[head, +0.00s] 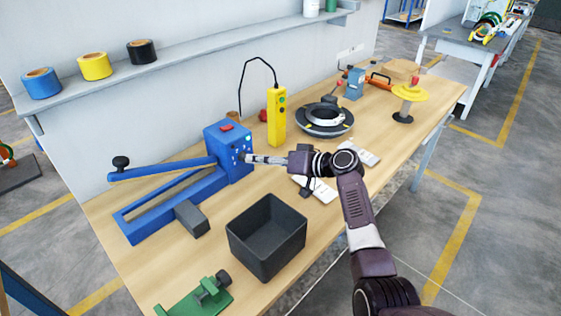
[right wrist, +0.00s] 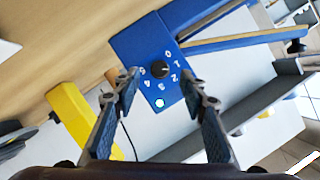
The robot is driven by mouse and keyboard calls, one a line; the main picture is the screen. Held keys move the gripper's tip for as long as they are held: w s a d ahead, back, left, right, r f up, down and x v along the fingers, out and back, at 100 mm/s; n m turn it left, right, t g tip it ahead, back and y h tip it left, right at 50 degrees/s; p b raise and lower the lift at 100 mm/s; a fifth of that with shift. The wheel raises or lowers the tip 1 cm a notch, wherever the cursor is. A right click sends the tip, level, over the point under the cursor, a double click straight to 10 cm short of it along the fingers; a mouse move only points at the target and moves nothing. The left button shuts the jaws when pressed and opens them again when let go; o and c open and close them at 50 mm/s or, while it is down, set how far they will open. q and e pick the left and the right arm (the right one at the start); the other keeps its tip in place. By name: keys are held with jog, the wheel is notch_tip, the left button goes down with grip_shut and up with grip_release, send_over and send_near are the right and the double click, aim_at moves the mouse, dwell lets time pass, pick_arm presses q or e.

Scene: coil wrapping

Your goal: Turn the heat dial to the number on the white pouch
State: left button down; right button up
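The blue heat sealer (head: 228,150) stands on the bench with its long arm reaching left. Its black heat dial (right wrist: 160,69) shows in the right wrist view, ringed by white numbers 0 to 5. The dial's pointer is too small to read surely. My right gripper (head: 249,158) is at the sealer's dial face; in the right wrist view its fingers (right wrist: 160,84) are apart, either side of the dial, with nothing between them. White pouches (head: 317,190) lie on the bench behind my right arm, partly hidden; no number is readable. My left gripper is not in view.
A yellow pendant (head: 277,117) on a black cable stands close right of the sealer. A dark open bin (head: 266,240) and a green clamp (head: 200,298) are in front. A dark ring-shaped coil stand (head: 324,119) is behind. Tape rolls (head: 95,66) sit on the shelf.

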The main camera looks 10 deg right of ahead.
jog(key=v, duration=0.7)
jog(key=shift+s+d, duration=0.2)
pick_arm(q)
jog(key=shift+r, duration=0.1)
